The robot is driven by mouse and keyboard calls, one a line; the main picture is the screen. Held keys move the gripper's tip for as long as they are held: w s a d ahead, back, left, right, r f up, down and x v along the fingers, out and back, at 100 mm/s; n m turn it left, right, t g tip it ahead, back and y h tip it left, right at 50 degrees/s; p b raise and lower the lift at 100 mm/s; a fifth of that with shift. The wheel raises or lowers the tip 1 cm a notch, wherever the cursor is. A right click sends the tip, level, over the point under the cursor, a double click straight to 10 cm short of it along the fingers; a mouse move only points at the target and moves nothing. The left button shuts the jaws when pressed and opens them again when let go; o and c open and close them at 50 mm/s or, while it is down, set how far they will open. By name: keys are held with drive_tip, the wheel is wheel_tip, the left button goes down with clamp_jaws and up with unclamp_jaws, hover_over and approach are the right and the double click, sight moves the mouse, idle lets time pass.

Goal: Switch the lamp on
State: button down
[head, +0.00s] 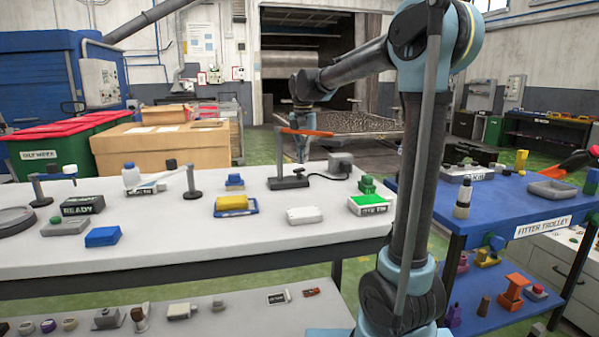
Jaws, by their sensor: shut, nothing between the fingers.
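A lamp-like fixture stands on the white table, with a dark base (288,183), a thin post and a flat orange-red head (305,132). A black cord runs from its base to a grey box (340,162) on the right. A small raised part shows on the base, too small to tell as a switch. I see no glow from the head. My gripper (301,152) hangs pointing down behind the orange head, which partly covers it. It is shut and empty, and appears apart from the fixture; its exact distance is unclear.
The white table (150,252) also bears a yellow block (233,202) on a blue tray, a white block (304,215), a green-topped box (371,204) and a READY box (82,205). A blue trolley (420,198) is at right.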

sight(303, 168)
drive_tip(key=shift+r, duration=2.9)
